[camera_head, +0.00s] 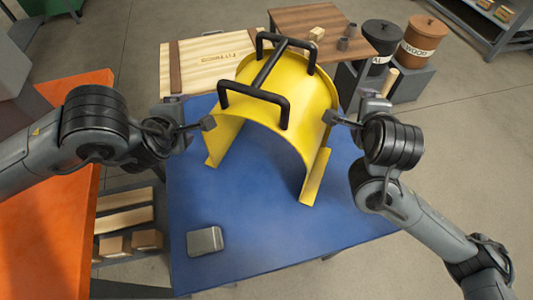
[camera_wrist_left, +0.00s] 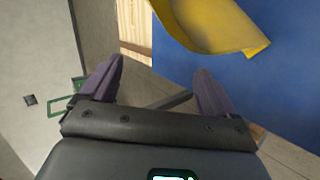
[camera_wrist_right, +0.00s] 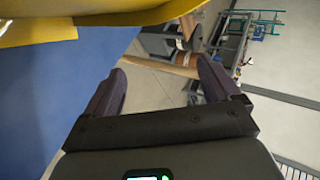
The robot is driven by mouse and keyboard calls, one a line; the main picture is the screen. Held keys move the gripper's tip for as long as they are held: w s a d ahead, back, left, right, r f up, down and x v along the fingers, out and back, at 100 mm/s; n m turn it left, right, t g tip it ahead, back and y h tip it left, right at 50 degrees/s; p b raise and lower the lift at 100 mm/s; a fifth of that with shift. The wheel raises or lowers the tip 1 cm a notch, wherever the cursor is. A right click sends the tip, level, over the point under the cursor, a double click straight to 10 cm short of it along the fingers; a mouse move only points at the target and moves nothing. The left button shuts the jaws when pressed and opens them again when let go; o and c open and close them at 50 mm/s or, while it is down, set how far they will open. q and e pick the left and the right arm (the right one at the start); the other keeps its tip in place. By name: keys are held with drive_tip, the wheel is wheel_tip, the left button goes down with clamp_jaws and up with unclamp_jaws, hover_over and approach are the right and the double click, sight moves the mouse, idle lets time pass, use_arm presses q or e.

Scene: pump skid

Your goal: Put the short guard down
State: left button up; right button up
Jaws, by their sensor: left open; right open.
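The short guard (camera_head: 300,108) is a yellow arched cover with black bar handles (camera_head: 262,97) on top. It stands upright on the blue table (camera_head: 225,250), its open arch facing the front. My left gripper (camera_head: 208,123) is open and empty just left of the guard. My right gripper (camera_head: 332,117) is near the guard's right side. In the left wrist view, the open jaws (camera_wrist_left: 158,85) are apart from the yellow edge (camera_wrist_left: 225,25). In the right wrist view, the open jaws (camera_wrist_right: 160,90) are empty beside the yellow edge (camera_wrist_right: 110,20).
A grey box (camera_head: 204,241) lies at the blue table's front left. An orange surface (camera_head: 50,235) is at the left. A wooden crate (camera_head: 215,62), a brown table (camera_head: 310,18) and two bins (camera_head: 421,42) stand behind. The blue table's front middle is clear.

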use_arm(q)
drive_tip(key=v, duration=1.1)
drive_tip(key=shift+s+r, duration=0.3)
use_arm(e)
drive_tip(key=d+v, duration=0.1)
drive_tip(key=v, duration=0.6)
drive_tip(key=shift+s+a, duration=0.25)
drive_tip(key=shift+a, duration=0.3)
drive_tip(key=shift+r, duration=0.15)
